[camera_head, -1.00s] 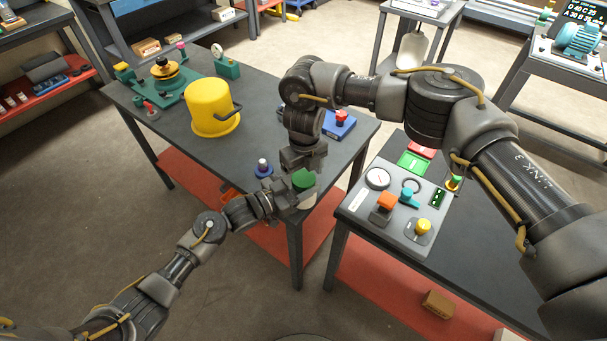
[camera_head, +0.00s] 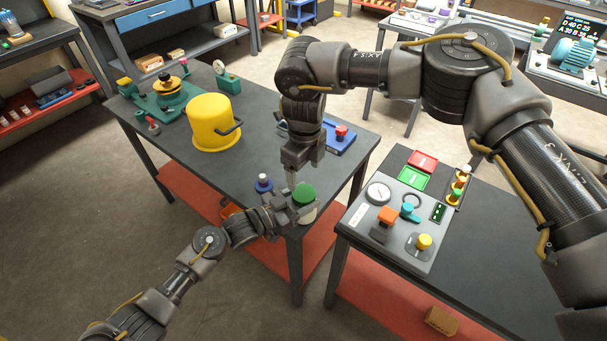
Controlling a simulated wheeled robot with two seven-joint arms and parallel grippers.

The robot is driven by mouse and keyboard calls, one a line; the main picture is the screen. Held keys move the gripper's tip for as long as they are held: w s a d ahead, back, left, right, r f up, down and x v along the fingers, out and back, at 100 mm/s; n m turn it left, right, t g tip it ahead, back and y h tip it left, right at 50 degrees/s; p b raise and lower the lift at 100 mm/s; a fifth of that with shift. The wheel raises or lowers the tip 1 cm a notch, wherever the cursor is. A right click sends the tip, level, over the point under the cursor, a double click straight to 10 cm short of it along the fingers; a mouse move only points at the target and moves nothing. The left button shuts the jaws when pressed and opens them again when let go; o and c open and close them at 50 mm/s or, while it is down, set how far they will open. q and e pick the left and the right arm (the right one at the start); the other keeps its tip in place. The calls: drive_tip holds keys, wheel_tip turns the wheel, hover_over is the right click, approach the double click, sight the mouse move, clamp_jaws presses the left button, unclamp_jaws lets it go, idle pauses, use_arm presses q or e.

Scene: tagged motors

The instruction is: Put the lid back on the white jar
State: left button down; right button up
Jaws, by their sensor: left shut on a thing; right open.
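The white jar (camera_head: 309,215) is at the near right corner of the dark table, mostly hidden behind my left gripper. The green lid (camera_head: 304,194) sits at the jar's top; whether it is fully seated I cannot tell. My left gripper (camera_head: 292,210) is shut on the jar from the left. My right gripper (camera_head: 294,180) is open just above and slightly left of the lid, pointing down, and looks empty. A narrow gap seems to show between it and the lid.
A blue-based knob (camera_head: 263,184) stands left of the jar. A yellow pot (camera_head: 213,125) and a green fixture (camera_head: 170,100) are farther back. A blue box with a red button (camera_head: 340,133) lies behind my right gripper. A control panel (camera_head: 395,230) is on the right table.

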sight(303, 194)
use_arm(q)
drive_tip(key=shift+s+f, duration=0.1)
drive_tip(key=shift+f, duration=0.3)
use_arm(e)
drive_tip(key=shift+f, duration=0.1)
drive_tip(key=shift+f, duration=4)
drive_tip(key=c, duration=1)
use_arm(q)
drive_tip(key=shift+a, duration=0.1)
use_arm(e)
drive_tip(key=shift+o, duration=0.2)
drive_tip(key=m, duration=0.4)
drive_tip(key=shift+a, duration=0.1)
drive_tip(key=shift+c, duration=0.2)
drive_tip(key=shift+s+f, duration=0.1)
drive_tip(key=shift+s, duration=0.1)
drive_tip(key=o, duration=1.1)
drive_tip(key=shift+w, duration=0.1)
